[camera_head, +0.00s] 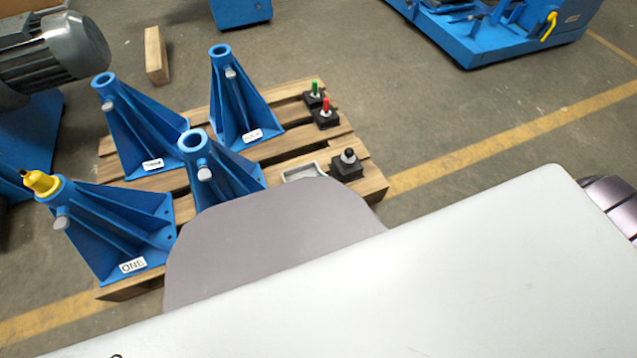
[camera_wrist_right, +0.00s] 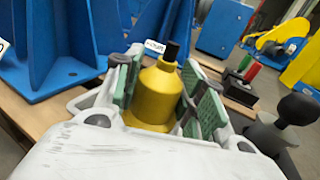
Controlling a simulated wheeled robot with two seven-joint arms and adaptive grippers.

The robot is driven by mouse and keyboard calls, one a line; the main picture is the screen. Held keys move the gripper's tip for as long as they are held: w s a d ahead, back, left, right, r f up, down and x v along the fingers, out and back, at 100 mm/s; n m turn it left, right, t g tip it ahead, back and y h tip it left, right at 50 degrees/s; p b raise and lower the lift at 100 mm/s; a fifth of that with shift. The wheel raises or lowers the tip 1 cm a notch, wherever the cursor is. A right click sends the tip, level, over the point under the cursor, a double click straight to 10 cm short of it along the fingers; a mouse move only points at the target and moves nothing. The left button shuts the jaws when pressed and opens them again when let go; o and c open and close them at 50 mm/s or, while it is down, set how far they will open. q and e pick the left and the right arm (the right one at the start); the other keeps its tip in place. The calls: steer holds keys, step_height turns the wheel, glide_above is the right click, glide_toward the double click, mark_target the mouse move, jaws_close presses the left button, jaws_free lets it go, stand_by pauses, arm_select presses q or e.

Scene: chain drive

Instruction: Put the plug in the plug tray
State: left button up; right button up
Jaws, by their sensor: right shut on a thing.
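The yellow plug (camera_wrist_right: 155,95) with a black tip stands roughly upright between the green pads of my right gripper (camera_wrist_right: 165,85) in the right wrist view. The gripper is shut on it. In the head view my own grey and white arm parts hide this gripper and the plug it holds. A small light-grey tray (camera_head: 290,176), probably the plug tray, lies on the pallet, its near side partly hidden by my arm. Another yellow piece with a dark tip (camera_head: 41,182) sits on the blue stand labelled ONE (camera_head: 112,218). My left gripper is not in view.
Several blue stands (camera_head: 232,95) rise from the wooden pallet (camera_head: 372,178). A black-knobbed piece (camera_head: 347,167) stands right of the tray and close beside my gripper in the wrist view (camera_wrist_right: 280,122). Red (camera_head: 325,110) and green (camera_head: 314,90) pieces stand behind.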

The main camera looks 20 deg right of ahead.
steer(key=shift+f, duration=0.25)
steer(key=o, duration=1)
steer(key=shift+o, duration=0.2)
steer(key=shift+r, duration=0.15)
steer(key=shift+s+d+r, duration=0.1)
steer(key=p+v, duration=0.3)
steer(key=v, duration=0.8)
steer(key=shift+s, duration=0.4)
steer(key=shift+d, duration=0.1)
